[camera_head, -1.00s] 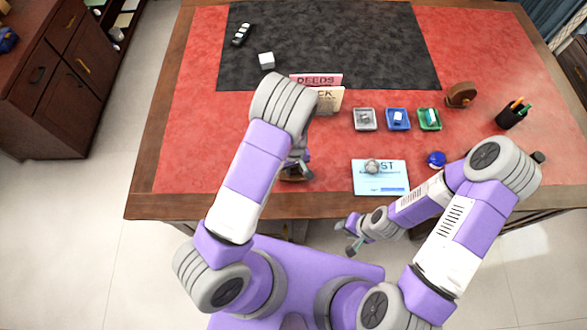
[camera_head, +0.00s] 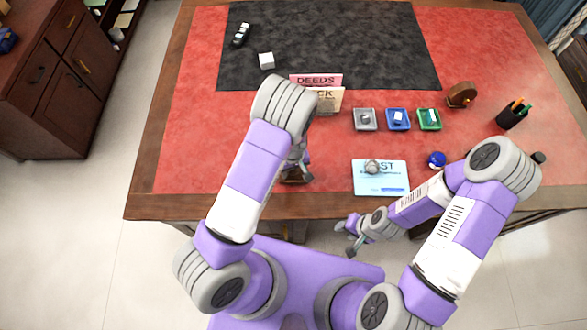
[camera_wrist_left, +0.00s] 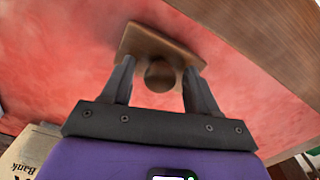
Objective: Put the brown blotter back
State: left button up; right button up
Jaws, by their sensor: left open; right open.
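The brown blotter (camera_wrist_left: 160,50) is a wooden block with a round knob, near the desk's front edge. In the head view the blotter (camera_head: 292,180) is mostly hidden by my left arm. My left gripper (camera_wrist_left: 155,75) is open over it, with one finger on each side of the knob. I cannot tell whether the fingers touch it. My right gripper (camera_head: 345,238) is open and empty, low in front of the desk's front edge.
A pale card (camera_head: 380,186) with a grey round object lies right of the blotter. Behind stand upright DEEDS (camera_head: 316,80) and bank cards, small grey, blue and green trays (camera_head: 397,119), a round brown object (camera_head: 461,95) and a pen cup (camera_head: 511,117). A dark mat (camera_head: 330,45) covers the back.

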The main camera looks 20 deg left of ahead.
pick_arm(q)
notch_tip(320, 180, up, 12)
jog(key=p, duration=0.2)
jog(key=s+f, duration=0.3)
jog(key=s+a+f+m, duration=0.1)
jog(key=s+f, duration=0.2)
jog(key=s+a+f+m+h, duration=0.1)
jog(key=s+f, duration=0.2)
jog(key=shift+a+f+g, duration=0.25)
jog(key=shift+f+g, duration=0.1)
jog(key=shift+g, duration=0.05)
jog(key=shift+m+h, duration=0.7)
jog(key=shift+h, duration=0.1)
jog(key=s, duration=0.1)
jog(key=s+d+f, duration=0.1)
jog(key=s, duration=0.1)
jog(key=s+d+f, duration=0.1)
jog(key=shift+s+f, duration=0.1)
jog(key=shift+s, duration=0.15)
jog(key=shift+s+d+m+t+h, duration=0.3)
jog(key=shift+s+d+t+h, duration=0.2)
jog(key=shift+s+d, duration=0.45)
jog(key=shift+s+d+r+h, duration=0.1)
jog(key=shift+d+r+h, duration=0.15)
jog(key=shift+d, duration=0.25)
